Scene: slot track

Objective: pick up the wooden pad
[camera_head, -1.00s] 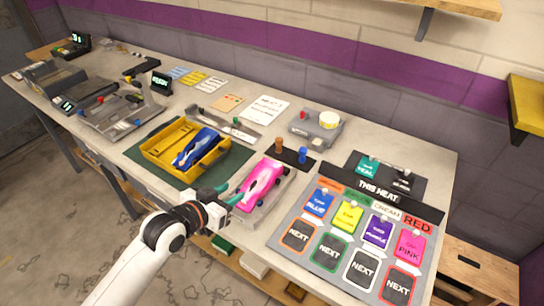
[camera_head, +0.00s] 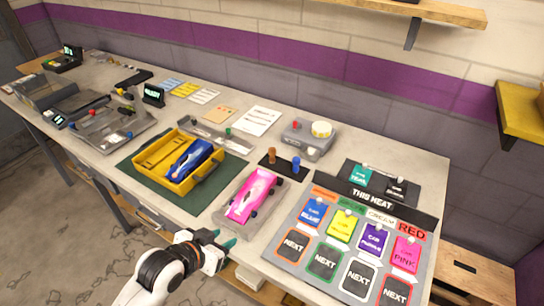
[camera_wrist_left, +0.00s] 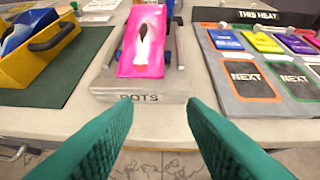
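A small brown, wood-coloured upright piece (camera_head: 272,156) stands on a black strip (camera_head: 284,166) beside a blue upright piece (camera_head: 296,164). It is the likeliest wooden pad, but it is too small to be sure. My left gripper (camera_head: 224,240) is open and empty at the table's front edge, well in front of the brown piece. In the left wrist view, its green fingers (camera_wrist_left: 160,112) are wide apart, with nothing between them. The pink car (camera_head: 253,195) on its grey stand (camera_wrist_left: 142,92) lies ahead of the fingers. My right gripper is not in view.
A yellow tray (camera_head: 207,175) holding a blue car (camera_head: 188,160) stands on a green mat (camera_head: 133,178) to the left. A grey card board (camera_head: 275,243) lies to the right. A grey box (camera_head: 305,142) with a yellow-white roll stands behind the black strip.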

